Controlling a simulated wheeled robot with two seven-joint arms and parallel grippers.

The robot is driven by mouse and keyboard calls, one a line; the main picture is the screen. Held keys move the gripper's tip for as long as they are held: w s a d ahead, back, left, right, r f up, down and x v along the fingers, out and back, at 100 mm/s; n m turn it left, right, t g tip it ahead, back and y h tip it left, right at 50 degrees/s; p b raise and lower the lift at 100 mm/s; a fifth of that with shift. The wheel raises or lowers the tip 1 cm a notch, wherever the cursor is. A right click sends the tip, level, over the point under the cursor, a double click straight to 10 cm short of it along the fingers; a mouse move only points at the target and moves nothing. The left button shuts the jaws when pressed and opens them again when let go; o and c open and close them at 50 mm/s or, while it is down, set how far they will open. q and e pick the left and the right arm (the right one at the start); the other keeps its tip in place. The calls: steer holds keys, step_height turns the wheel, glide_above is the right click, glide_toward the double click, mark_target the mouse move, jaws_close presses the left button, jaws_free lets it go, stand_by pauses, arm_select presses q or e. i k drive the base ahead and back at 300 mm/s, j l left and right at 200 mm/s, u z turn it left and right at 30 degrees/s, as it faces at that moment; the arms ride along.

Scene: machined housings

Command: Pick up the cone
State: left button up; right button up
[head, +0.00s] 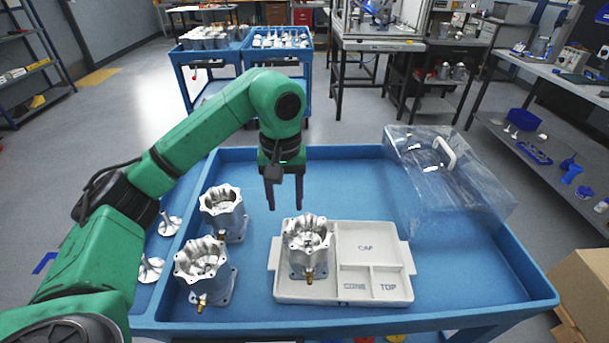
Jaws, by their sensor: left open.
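My left gripper (285,204) points down, open and empty, above the blue cart top, just behind the housing in the tray. A silver housing (307,245) stands upright in the left compartment of the white tray (289,290). The tray's compartments marked CAP, CONE and TOP are empty. Two shiny flared parts with thin stems, which look like cones, lie at the far left beyond the cart's raised edge: one farther back (170,226) and one nearer (150,268), partly beside my arm. My right gripper is not in view.
Two more silver housings stand left of the tray, one behind (222,212) and one in front (202,270). A clear cover (450,190) with a white handle sits at the back right. The blue cart top (345,185) is clear behind the tray and at the front right (480,280).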

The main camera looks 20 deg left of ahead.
mark_target(150, 269)
steer(key=k+l, duration=0.5)
steer(key=k, duration=0.2)
steer(key=k+l, duration=0.5)
steer(key=k, duration=0.15)
